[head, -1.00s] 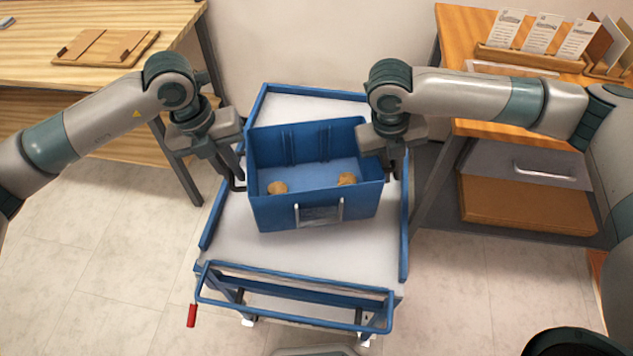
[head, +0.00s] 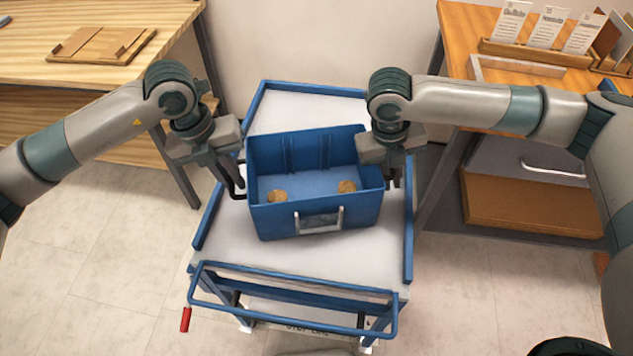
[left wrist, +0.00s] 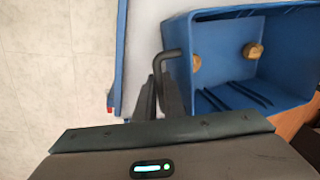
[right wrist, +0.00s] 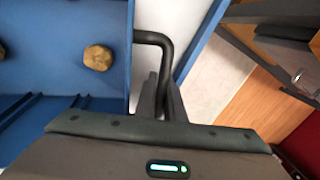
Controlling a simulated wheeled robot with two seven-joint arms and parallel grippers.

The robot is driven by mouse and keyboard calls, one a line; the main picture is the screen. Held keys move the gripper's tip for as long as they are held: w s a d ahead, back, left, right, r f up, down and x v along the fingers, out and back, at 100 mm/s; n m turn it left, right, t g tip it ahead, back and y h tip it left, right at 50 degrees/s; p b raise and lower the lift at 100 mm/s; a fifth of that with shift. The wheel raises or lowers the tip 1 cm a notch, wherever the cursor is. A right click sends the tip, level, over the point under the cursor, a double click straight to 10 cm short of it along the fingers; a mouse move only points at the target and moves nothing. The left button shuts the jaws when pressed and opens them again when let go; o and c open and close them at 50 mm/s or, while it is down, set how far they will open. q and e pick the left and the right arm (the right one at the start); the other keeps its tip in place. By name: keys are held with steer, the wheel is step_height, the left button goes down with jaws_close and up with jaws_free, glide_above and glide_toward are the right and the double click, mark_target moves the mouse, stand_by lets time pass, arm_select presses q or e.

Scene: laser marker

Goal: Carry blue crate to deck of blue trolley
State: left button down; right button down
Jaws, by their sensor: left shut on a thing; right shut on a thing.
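The blue crate (head: 270,222) is over the white deck (head: 230,240) of the blue trolley (head: 410,215), with two round tan pieces (head: 346,187) inside. I cannot tell whether its base touches the deck. My left gripper (head: 235,190) is shut on the black handle at the crate's left side; the handle (left wrist: 170,55) also shows in the left wrist view. My right gripper (head: 392,180) is shut on the handle at the right side, seen in the right wrist view (right wrist: 155,38). The crate looks about level.
A wooden table (head: 100,25) with a wooden tray (head: 100,44) stands at the left. An orange-topped desk (head: 460,45) with a card holder (head: 520,52) and a drawer stands at the right. The trolley's push bar (head: 290,322) faces me. Bare deck lies before and behind the crate.

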arm_select(q)
steer(key=c, duration=1.8)
jaws_free()
steer(key=shift+c, duration=0.2)
arm_select(e)
steer(key=c, duration=1.8)
jaws_free()
steer(key=shift+c, duration=0.2)
arm_select(q)
steer(key=shift+r, duration=0.1)
step_height(320, 180, up, 8)
steer(key=a, duration=0.1)
steer(key=shift+a+f, duration=0.2)
steer(key=shift+a, duration=0.15)
arm_select(e)
step_height(320, 180, up, 12)
steer(key=a, duration=0.2)
steer(key=shift+a, duration=0.2)
arm_select(q)
steer(key=shift+s+f, duration=0.1)
arm_select(e)
steer(key=shift+s+f, duration=0.15)
steer(key=shift+f, duration=0.05)
